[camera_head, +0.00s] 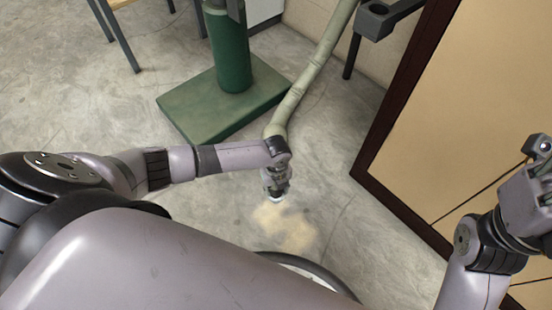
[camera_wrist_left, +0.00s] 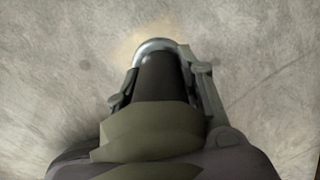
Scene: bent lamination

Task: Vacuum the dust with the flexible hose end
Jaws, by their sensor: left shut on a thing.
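The flexible hose (camera_head: 305,82) is pale green and comes down from the top of the head view to my left gripper (camera_head: 275,188). My left gripper is shut on the hose end, which points down at the floor. In the left wrist view the hose end (camera_wrist_left: 162,75) is dark with a pale metallic rim, between the two fingers. The dust (camera_head: 285,228) is a tan patch on the grey floor, just below and beside the hose end. In the left wrist view only a faint tan tint shows by the rim. My right gripper (camera_head: 540,150) is partly cut off at the right edge.
A green pedestal (camera_head: 228,50) on a square green base (camera_head: 190,112) stands behind my left arm. A tan panel with a dark frame (camera_head: 450,110) is on the right. A dark bracket (camera_head: 385,15) is at the top. Grey floor (camera_head: 335,150) lies open between base and panel.

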